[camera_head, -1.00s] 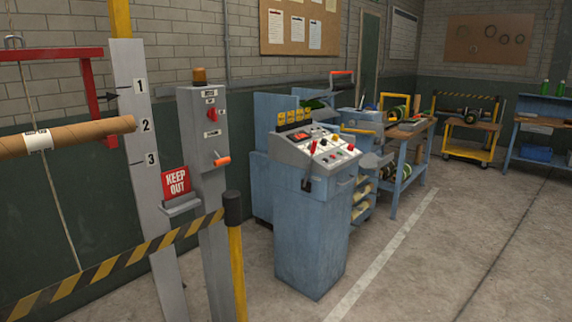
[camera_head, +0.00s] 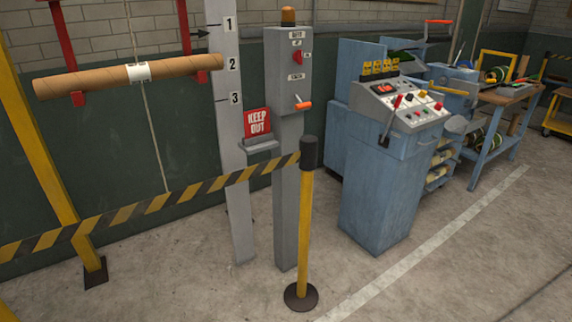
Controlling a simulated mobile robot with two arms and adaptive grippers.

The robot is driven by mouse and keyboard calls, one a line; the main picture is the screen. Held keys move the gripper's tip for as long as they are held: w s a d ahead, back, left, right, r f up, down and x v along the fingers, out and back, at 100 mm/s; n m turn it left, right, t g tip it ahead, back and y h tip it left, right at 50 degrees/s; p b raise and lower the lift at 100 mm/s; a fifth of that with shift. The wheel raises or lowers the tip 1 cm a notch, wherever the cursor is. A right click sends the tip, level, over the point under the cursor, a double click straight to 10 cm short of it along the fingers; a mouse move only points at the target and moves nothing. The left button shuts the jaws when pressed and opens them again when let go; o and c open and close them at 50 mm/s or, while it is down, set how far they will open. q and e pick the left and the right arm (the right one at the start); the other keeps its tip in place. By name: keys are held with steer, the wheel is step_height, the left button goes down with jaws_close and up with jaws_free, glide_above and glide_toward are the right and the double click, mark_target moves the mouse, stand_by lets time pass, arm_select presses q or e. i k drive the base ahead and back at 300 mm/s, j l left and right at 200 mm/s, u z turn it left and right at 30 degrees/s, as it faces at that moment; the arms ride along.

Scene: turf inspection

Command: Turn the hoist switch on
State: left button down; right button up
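A grey post-mounted control box (camera_head: 289,78) stands left of centre, with an amber beacon (camera_head: 288,16) on top. On its front are a red rotary knob (camera_head: 297,58), small labels too small to read surely, and an orange-handled crank (camera_head: 303,104) lower down. Which control is the hoist switch I cannot tell for certain. A brown cardboard roll (camera_head: 170,70) rests level on red hooks (camera_head: 75,98) left of a grey scale board (camera_head: 229,65) marked 1, 2, 3. A black pointer (camera_head: 203,33) sits near mark 1. Neither gripper is in view.
A black-and-yellow barrier tape (camera_head: 150,206) runs to a yellow post (camera_head: 305,230) before the box. A blue console (camera_head: 385,165) and a workbench (camera_head: 500,105) stand right.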

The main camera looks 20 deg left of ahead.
mark_target(298, 56)
steer(key=u, duration=0.5)
steer(key=i+l+u, duration=0.3)
steer(key=u, duration=0.15)
steer(key=i+l+u, duration=0.25)
steer(key=l+u, duration=0.2)
